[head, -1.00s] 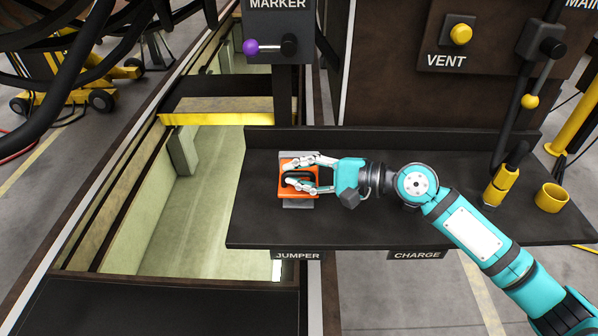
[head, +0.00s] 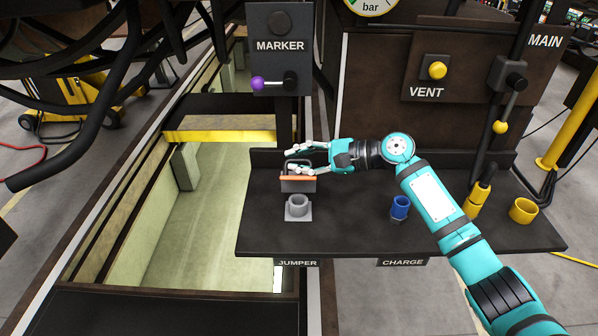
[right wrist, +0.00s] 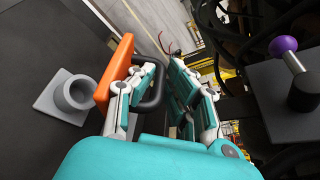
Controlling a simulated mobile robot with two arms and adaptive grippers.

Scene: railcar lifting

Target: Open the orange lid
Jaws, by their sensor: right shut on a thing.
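The orange lid (head: 298,178) stands tipped up on edge behind the grey round socket (head: 298,207) above the JUMPER label, so the socket's mouth is uncovered. In the right wrist view the lid (right wrist: 115,68) is tilted up beside the socket (right wrist: 72,95). My right gripper (head: 291,160) is shut on the lid's black handle, which shows between the fingers in the right wrist view (right wrist: 153,95). My left gripper is not in view.
The dark shelf (head: 350,225) also bears a blue plug (head: 400,207) above CHARGE, a yellow-handled connector (head: 480,193) and a yellow ring (head: 522,211). The MARKER panel (head: 281,70) with its purple-knobbed lever (head: 258,83) stands close behind the lid. A pit lies to the left.

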